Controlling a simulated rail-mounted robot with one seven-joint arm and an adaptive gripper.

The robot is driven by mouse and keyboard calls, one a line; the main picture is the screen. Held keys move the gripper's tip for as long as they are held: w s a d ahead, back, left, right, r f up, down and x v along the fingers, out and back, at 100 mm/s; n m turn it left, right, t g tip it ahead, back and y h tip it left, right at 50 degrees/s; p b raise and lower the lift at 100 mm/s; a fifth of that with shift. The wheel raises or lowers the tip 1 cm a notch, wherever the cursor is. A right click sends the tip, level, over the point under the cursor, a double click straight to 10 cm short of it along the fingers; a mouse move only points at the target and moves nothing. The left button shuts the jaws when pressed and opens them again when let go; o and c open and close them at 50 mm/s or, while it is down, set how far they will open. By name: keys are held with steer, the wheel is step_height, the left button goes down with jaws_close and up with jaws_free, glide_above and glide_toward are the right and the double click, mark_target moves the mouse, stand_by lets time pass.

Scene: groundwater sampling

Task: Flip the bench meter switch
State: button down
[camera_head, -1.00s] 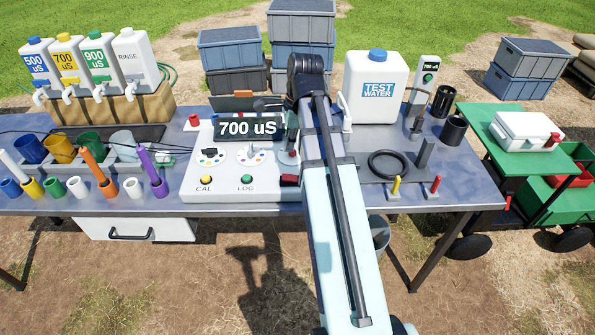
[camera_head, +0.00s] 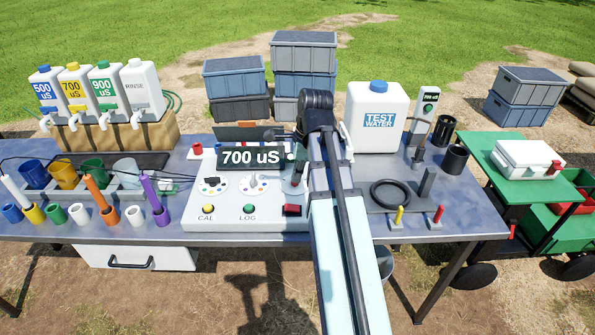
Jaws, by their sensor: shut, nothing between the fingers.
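The bench meter (camera_head: 225,225) is a white sloped console on the bench, left of my arm. Its display (camera_head: 250,157) reads 700 uS. Below the display are two round dials, a yellow CAL button (camera_head: 208,208) and a green LOG button (camera_head: 249,208). A red rocker switch (camera_head: 292,210) sits in a dark frame at the panel's lower right, just left of my arm. Which way it is tipped is too small to tell. A dark grey upright part (camera_head: 298,172) shows above it, partly against my arm. My arm crosses the console's right edge, and my gripper cannot be made out behind it.
A TEST WATER jug (camera_head: 376,115), a black ring (camera_head: 390,193) and black cups stand right of my arm. Bottles (camera_head: 140,85), coloured cups and probes (camera_head: 97,195) fill the left of the bench. Crates (camera_head: 235,80) stand behind. A green cart (camera_head: 510,160) is at right.

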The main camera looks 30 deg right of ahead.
mark_target(289, 207)
steer(key=p+x, duration=0.2)
steer(key=x, duration=0.9)
steer(key=shift+d+f, duration=0.1)
